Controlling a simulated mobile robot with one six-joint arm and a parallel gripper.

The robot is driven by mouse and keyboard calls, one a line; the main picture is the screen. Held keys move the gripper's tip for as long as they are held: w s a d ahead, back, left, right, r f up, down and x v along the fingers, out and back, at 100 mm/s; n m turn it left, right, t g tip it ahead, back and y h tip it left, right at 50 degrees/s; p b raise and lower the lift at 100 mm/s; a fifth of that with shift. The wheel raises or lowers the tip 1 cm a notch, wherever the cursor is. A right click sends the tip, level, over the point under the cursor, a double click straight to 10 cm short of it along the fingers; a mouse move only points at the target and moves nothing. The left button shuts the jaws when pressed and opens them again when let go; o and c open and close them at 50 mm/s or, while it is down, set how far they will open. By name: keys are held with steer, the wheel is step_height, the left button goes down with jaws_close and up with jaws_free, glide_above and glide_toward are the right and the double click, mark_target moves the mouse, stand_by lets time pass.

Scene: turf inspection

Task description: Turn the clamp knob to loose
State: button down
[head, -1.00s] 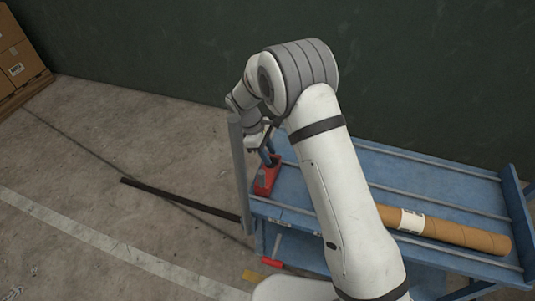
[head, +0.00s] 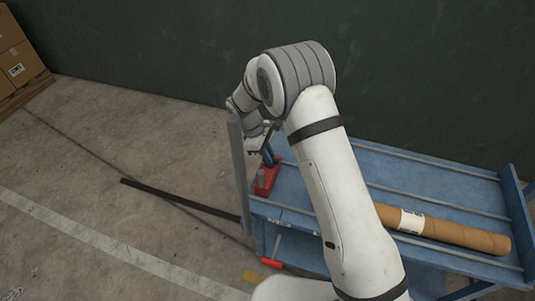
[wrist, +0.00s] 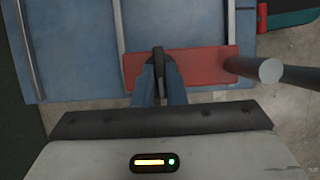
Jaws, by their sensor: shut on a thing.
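The red clamp (head: 266,179) stands at the left end of the blue bench, and its body also shows in the wrist view (wrist: 205,66). My gripper (wrist: 160,68) is over the clamp, its two blue fingers shut on the dark clamp knob (wrist: 158,54). The knob looks like a narrow dark bar between the fingers. In the head view my gripper (head: 268,158) is small and partly hidden by my own wrist, and the knob cannot be made out there.
The blue bench (head: 440,174) carries a brown cardboard tube (head: 460,234) at its front right. A grey upright bar (head: 239,170) stands close to the clamp's left. A red-headed tool (head: 272,263) is lower down at the front. A dark strip lies on the open floor to the left.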

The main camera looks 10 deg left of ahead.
steer(key=shift+d+m, duration=0.1)
steer(key=shift+m, duration=0.3)
steer(key=m+g, duration=0.1)
steer(key=m, duration=0.3)
steer(key=shift+w+d+g+y, duration=0.1)
steer(key=shift+w+g+y, duration=0.1)
steer(key=shift+g+y, duration=0.15)
steer(key=m+g+y, duration=0.1)
steer(key=m, duration=0.2)
steer(key=m+g+y, duration=0.1)
steer(key=m, duration=0.3)
steer(key=shift+w+d, duration=0.1)
steer(key=shift+d, duration=0.05)
steer(key=m+y, duration=0.1)
steer(key=m, duration=0.2)
steer(key=m+y, duration=0.1)
steer(key=m, duration=0.2)
steer(key=shift+d+m+y, duration=0.15)
steer(key=shift+m+y, duration=0.15)
steer(key=shift+y, duration=0.05)
steer(key=m+y, duration=0.1)
steer(key=m, duration=0.1)
steer(key=m+y, duration=0.1)
steer(key=m, duration=0.2)
steer(key=shift+s+t, duration=0.2)
steer(key=shift+t, duration=0.15)
steer(key=shift+m, duration=0.4)
steer(key=c, duration=1.5)
jaws_free()
